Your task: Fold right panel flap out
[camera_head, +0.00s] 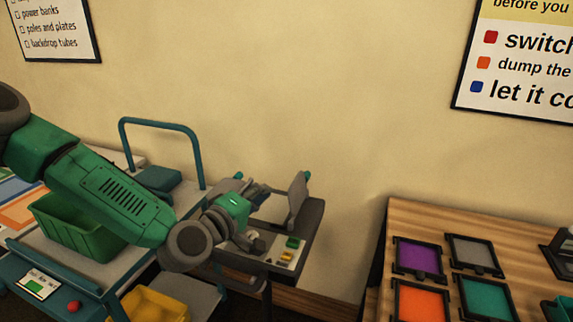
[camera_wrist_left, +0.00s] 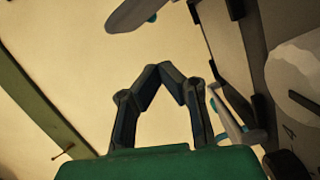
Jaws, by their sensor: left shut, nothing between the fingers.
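A dark grey panel unit (camera_head: 311,228) stands on a stand near the middle of the head view. Its right flap (camera_head: 298,198) is an upright grey plate with a teal knob at its top. My left gripper (camera_head: 262,192) is over the unit, left of the right flap and apart from it. In the left wrist view my left gripper (camera_wrist_left: 166,68) shows its fingertips together with nothing between them. A grey plate with a teal tip (camera_wrist_left: 135,14) shows beyond the fingers there; I cannot tell which flap it is. The unit's left side is partly hidden by my arm.
A teal-railed cart (camera_head: 200,165) with a green bin (camera_head: 62,232) stands at the left, and a yellow bin (camera_head: 158,305) sits low. A wooden table (camera_head: 405,215) with purple, grey, orange and teal framed panels is at the right. A gap separates it from the unit.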

